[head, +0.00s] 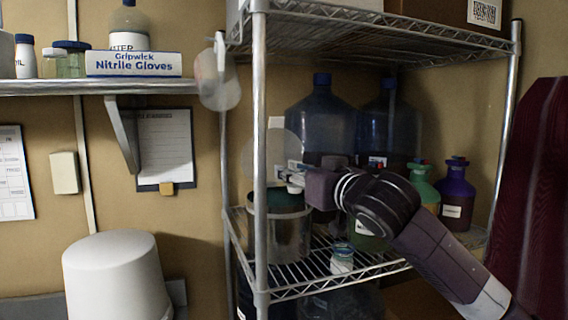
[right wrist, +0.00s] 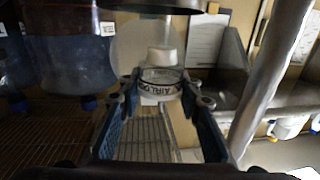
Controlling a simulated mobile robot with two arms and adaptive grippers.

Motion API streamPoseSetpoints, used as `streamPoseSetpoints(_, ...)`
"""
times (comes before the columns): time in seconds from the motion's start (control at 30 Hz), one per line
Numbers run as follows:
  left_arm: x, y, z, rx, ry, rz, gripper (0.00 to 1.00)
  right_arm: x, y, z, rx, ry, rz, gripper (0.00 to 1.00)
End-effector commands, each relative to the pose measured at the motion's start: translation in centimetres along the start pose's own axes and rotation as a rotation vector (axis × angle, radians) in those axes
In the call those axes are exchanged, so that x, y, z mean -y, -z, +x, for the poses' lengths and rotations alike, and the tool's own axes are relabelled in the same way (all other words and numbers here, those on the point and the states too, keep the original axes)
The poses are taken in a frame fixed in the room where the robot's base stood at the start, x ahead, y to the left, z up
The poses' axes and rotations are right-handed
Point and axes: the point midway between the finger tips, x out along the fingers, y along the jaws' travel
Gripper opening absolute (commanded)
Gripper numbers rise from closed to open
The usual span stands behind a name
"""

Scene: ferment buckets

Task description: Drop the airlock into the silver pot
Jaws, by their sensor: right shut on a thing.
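My right gripper (head: 293,183) comes in from the right over the wire shelf. It is shut on the airlock, a small clear piece with a white end and lettering on its band, seen between the fingers in the right wrist view (right wrist: 161,80). In the head view only small pale parts of the airlock (head: 295,178) show. The silver pot (head: 283,238) stands on the shelf just below the gripper, partly behind a shelf post. Its dark rim (right wrist: 165,5) shows at the top edge of the upside-down wrist view. The airlock is above the pot and looks apart from it. My left gripper is out of view.
Large blue jugs (head: 320,118) stand behind my right gripper. A green bottle (head: 424,185) and a purple bottle (head: 457,195) stand to the right. A small jar (head: 342,260) is near the shelf front. The metal post (head: 260,130) is close in front of the pot.

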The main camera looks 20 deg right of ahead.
Motion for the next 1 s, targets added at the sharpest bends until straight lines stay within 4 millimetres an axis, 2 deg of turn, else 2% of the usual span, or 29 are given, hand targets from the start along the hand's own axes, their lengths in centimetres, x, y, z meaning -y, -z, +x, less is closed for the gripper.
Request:
streamPoseSetpoints(0.27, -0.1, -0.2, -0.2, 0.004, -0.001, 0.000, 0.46, -0.3, -0.2, 1.5, -0.002, -0.002, 0.000, 0.15)
streamPoseSetpoints(1.0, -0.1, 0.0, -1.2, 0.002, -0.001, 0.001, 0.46, -1.2, -1.8, 8.7, -0.001, -0.001, 0.000, 0.15)
